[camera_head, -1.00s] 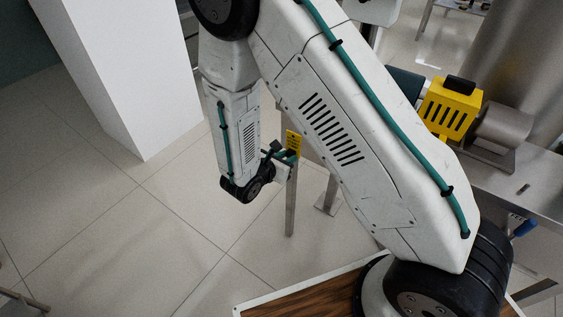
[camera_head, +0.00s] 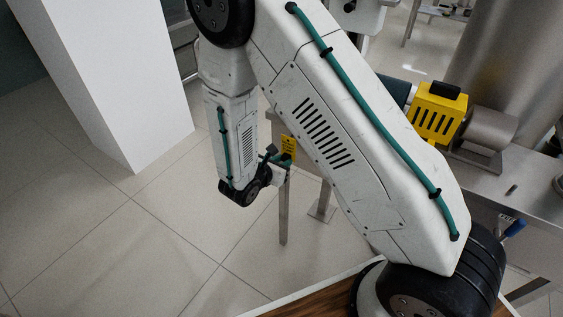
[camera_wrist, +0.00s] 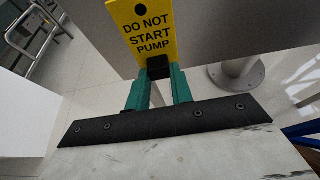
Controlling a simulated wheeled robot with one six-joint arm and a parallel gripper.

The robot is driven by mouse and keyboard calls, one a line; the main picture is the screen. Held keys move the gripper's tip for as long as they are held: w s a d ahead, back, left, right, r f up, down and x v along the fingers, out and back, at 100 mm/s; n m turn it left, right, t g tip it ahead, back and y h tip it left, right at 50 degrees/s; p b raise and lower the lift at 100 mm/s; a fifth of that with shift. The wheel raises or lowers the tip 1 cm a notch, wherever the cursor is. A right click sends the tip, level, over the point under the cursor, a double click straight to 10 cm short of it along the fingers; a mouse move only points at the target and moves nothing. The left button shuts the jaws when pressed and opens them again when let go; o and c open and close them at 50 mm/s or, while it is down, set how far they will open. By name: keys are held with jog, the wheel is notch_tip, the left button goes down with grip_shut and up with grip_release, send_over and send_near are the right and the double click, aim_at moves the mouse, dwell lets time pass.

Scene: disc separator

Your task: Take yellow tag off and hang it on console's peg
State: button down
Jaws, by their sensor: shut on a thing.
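The yellow tag (camera_wrist: 148,32) reads "DO NOT START PUMP" in black and has a hole near its top. It hangs upright in front of a grey panel in the wrist view. My gripper (camera_wrist: 158,68) has teal fingers with black tips, shut on the tag's lower edge. In the head view the tag (camera_head: 288,147) shows small beside my gripper (camera_head: 273,155), left of my upper arm link. I cannot make out the console or its peg in either view.
A steel bench (camera_head: 535,180) at the right bears a yellow guard (camera_head: 437,112) and a grey motor (camera_head: 490,130). A white pillar (camera_head: 105,80) stands at the left. The tiled floor between is open.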

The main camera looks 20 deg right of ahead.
aim_at(285, 157)
jog(key=shift+w+d, duration=0.4)
jog(key=shift+d, duration=0.15)
jog(key=shift+w+d, duration=0.5)
jog(key=shift+d, duration=0.25)
jog(key=c, duration=1.1)
grip_release()
jog(key=shift+a, duration=0.1)
jog(key=shift+c, duration=0.2)
jog(key=f+v, duration=0.1)
jog(key=v, duration=1)
jog(key=shift+s+a+f, duration=0.2)
jog(key=shift+s+a, duration=0.15)
jog(key=shift+a, duration=0.05)
